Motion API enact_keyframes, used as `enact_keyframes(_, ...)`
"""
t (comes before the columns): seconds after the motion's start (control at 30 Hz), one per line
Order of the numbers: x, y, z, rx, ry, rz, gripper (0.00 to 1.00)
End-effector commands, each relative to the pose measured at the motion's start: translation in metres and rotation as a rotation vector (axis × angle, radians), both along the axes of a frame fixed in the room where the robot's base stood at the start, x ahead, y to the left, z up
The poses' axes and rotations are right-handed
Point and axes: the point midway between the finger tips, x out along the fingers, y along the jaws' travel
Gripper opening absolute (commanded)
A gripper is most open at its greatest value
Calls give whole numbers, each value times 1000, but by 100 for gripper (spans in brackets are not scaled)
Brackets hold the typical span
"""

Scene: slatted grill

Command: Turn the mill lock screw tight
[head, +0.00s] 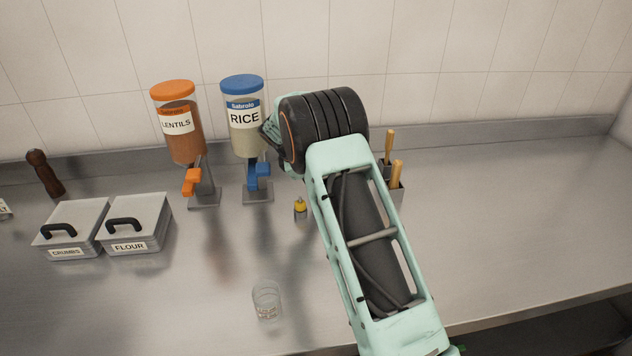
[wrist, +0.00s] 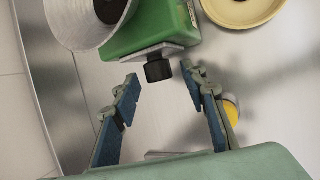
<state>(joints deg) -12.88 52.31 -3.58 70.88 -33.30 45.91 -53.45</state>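In the wrist view, a green body (wrist: 150,28) with a pale cone-shaped part (wrist: 75,22) at its upper left looks like the mill. A short black knob (wrist: 158,70), seemingly the lock screw, sticks out from a grey plate on its lower side. My gripper (wrist: 161,74) is open, with a blue-padded finger on each side of the knob and a visible gap to each. The knob lies about level with the fingertips; I cannot tell the exact depth. In the head view, my arm hides the gripper, and I cannot make out the mill.
A yellow dish (wrist: 242,8) lies right of the green body, and a yellow-topped thing (wrist: 231,108) is beside my right finger. The head view shows lentils (head: 178,125) and rice (head: 243,118) dispensers, a glass (head: 266,300) and labelled bins (head: 136,225). The counter's right side is clear.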

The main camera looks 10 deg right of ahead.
Motion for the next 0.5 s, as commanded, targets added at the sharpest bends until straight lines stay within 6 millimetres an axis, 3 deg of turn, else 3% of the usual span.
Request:
enact_keyframes(0.17,0,0,0,0,0,0,38)
enact_keyframes(0.5,0,0,0,0,0,0,0)
